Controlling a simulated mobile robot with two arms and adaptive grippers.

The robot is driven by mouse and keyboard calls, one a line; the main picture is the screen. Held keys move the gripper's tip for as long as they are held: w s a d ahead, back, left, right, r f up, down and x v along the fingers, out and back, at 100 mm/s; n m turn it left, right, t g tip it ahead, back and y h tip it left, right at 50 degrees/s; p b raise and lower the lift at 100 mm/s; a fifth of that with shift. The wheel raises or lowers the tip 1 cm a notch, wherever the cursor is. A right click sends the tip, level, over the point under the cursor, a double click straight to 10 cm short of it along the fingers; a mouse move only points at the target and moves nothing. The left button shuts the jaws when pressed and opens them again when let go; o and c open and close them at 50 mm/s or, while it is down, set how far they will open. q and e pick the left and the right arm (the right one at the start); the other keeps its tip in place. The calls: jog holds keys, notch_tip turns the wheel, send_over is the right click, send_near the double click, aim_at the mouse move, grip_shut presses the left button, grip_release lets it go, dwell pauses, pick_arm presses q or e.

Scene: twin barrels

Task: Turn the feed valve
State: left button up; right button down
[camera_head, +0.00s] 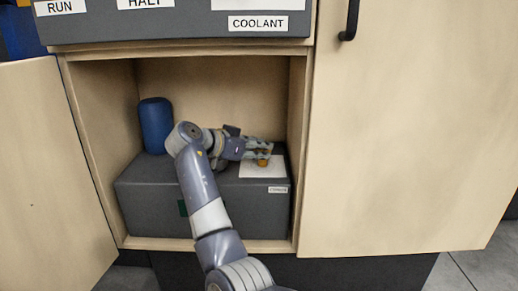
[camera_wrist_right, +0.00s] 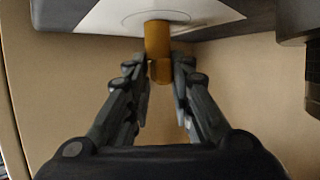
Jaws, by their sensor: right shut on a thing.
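The valve is a small orange-yellow handle (camera_head: 262,163) on a white plate (camera_head: 255,172), on top of a dark grey box (camera_head: 150,195) inside the open cabinet. The small label on the box's front is too blurred to read. My right gripper (camera_head: 264,150) reaches in and is shut on the valve handle. In the right wrist view the handle (camera_wrist_right: 158,42) stands out from the plate (camera_wrist_right: 215,14), and its end lies between the two fingertips (camera_wrist_right: 160,76). My left gripper is not in view.
A blue barrel (camera_head: 155,126) stands at the back left on the box. Cabinet side walls and a shelf above enclose the space. An open door (camera_head: 45,170) is at left; a panel with a black handle (camera_head: 349,20) is at right. A COOLANT label (camera_head: 258,23) is above.

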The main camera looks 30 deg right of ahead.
jog(key=shift+w+a+r, duration=0.1)
jog(key=shift+w, duration=0.05)
dwell(0.7)
jog(key=c, duration=1.3)
grip_release()
jog(key=shift+v, duration=3.8)
jog(key=shift+c, duration=0.3)
